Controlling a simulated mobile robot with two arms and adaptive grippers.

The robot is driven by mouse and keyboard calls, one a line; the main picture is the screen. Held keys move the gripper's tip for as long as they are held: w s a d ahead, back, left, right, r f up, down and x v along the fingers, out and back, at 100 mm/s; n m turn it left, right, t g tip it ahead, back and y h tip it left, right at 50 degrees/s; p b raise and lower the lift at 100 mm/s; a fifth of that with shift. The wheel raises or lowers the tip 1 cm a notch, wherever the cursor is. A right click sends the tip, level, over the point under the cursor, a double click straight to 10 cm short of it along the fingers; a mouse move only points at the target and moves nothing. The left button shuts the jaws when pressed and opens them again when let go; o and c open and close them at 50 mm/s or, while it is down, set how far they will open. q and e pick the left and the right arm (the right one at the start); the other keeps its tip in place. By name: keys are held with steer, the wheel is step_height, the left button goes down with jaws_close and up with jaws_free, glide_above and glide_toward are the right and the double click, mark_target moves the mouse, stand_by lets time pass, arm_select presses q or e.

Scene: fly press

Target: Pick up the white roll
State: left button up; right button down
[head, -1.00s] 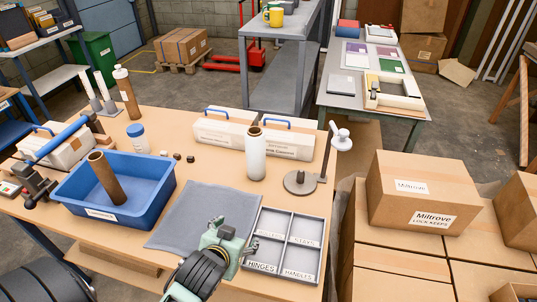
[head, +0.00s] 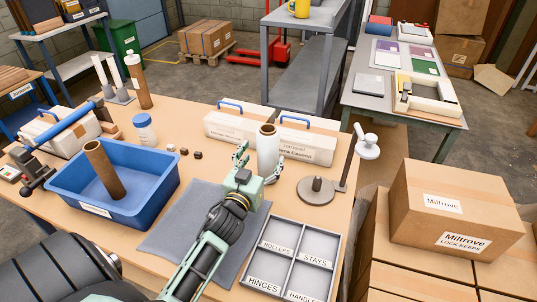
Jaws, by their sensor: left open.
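The white roll (head: 268,152) stands upright on the wooden table (head: 190,122), with a brown core showing at its top. It is in front of two long white boxes. My left gripper (head: 256,158) is open, with its fingers close to the roll, one on its left side. My right gripper is not in view.
A blue bin (head: 150,208) with a brown tube (head: 104,168) stands at left. A grey divided tray (head: 290,258) lies at front right. White boxes (head: 237,125) with blue handles stand behind the roll. A round-based stand (head: 317,188) is at its right. A grey cloth (head: 190,228) lies under my arm.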

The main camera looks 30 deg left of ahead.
arm_select(q)
steer(key=x, duration=0.2)
steer(key=p+x, duration=0.1)
steer(key=x, duration=0.1)
steer(key=shift+w+d+f, duration=0.15)
steer(key=shift+f, duration=0.1)
steer(key=shift+w+f, duration=0.1)
steer(key=shift+w, duration=0.1)
steer(key=shift+c, duration=1.3)
steer(key=c, duration=1.5)
steer(key=shift+c, duration=0.2)
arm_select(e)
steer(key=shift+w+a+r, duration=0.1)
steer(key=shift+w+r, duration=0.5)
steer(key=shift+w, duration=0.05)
arm_select(q)
steer(key=shift+r, duration=0.25)
